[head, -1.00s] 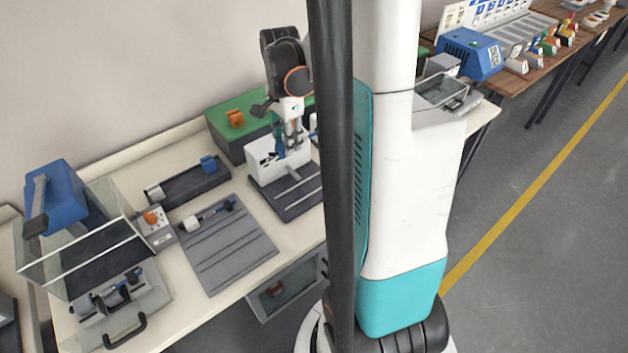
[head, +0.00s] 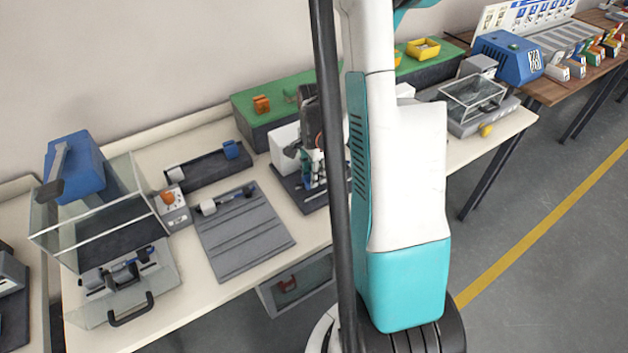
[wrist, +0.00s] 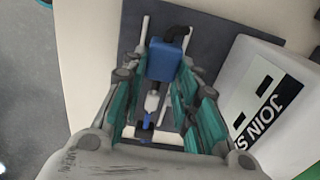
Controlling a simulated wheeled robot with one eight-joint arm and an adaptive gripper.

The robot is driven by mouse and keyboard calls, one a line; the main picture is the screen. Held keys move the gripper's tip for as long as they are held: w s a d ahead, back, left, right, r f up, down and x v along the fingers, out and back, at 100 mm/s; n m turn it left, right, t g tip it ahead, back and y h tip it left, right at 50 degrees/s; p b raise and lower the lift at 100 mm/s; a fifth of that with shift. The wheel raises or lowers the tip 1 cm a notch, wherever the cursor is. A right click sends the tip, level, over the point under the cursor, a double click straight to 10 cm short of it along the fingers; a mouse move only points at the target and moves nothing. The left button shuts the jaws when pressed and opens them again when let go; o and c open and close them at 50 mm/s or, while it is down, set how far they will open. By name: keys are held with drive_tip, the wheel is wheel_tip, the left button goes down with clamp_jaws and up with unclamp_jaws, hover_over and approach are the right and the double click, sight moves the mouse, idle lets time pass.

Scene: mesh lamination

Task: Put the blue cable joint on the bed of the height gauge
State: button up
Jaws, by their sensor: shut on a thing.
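The blue cable joint (wrist: 165,62), a blue block with a black cable end, sits between the teal fingers of my gripper (wrist: 158,100) in the wrist view. My gripper is shut on it. In the head view my gripper (head: 311,172) is low over the dark bed (head: 290,188), in front of the white box (head: 284,143). My column hides part of the gauge.
A grey grooved tray (head: 245,240) holding a cable piece lies left of the gauge. Further left are a glass-guarded machine (head: 95,215) and a small box with an orange knob (head: 172,205). A green-topped block (head: 275,98) stands behind the gauge.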

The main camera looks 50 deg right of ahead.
drive_tip(key=shift+f+b, duration=0.3)
drive_tip(key=shift+f, duration=1.05)
drive_tip(key=shift+f, duration=0.1)
drive_tip(key=o, duration=1.1)
wheel_tip(320, 180, up, 12)
drive_tip(key=p, duration=0.3)
drive_tip(key=shift+p, duration=0.4)
